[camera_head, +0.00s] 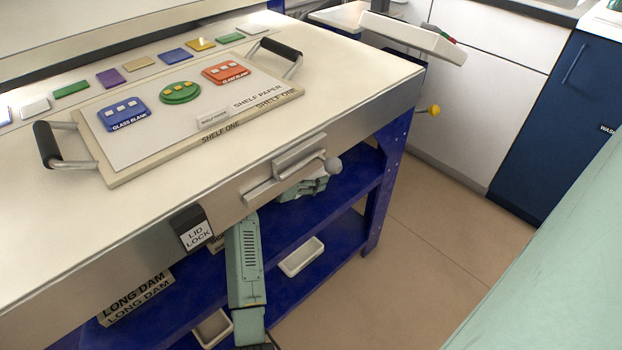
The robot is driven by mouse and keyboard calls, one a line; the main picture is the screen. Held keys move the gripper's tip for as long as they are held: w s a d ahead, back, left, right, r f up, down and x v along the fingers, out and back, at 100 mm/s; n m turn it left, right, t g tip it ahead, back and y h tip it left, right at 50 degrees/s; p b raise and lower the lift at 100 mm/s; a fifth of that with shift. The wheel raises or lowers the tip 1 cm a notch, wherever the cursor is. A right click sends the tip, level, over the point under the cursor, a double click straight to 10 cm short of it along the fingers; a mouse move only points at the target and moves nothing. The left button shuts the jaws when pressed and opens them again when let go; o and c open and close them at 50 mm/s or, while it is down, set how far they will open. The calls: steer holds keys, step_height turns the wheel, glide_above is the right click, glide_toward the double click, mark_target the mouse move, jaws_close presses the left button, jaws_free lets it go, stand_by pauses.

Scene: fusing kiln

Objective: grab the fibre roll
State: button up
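I cannot make out a fibre roll in the head view. My arm (246,265) rises in front of the lower shelves and passes behind the kiln bench's front edge. Another pale green part of my arm (308,187) shows under the bench top, above the upper blue shelf (345,190). My gripper's fingers are not visible, and the bench front hides part of the space there. A small labelled brown thing (217,243) is mostly hidden behind my arm.
The bench top (355,85) carries a handled shelf board (120,180) with glass blanks. A lid lock (195,232) and a handle (298,160) stick out from its front. Below are a LONG DAM box (135,298) and white trays (301,257). Floor (430,235) is clear at right.

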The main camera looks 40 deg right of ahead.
steer(key=c, duration=1.2)
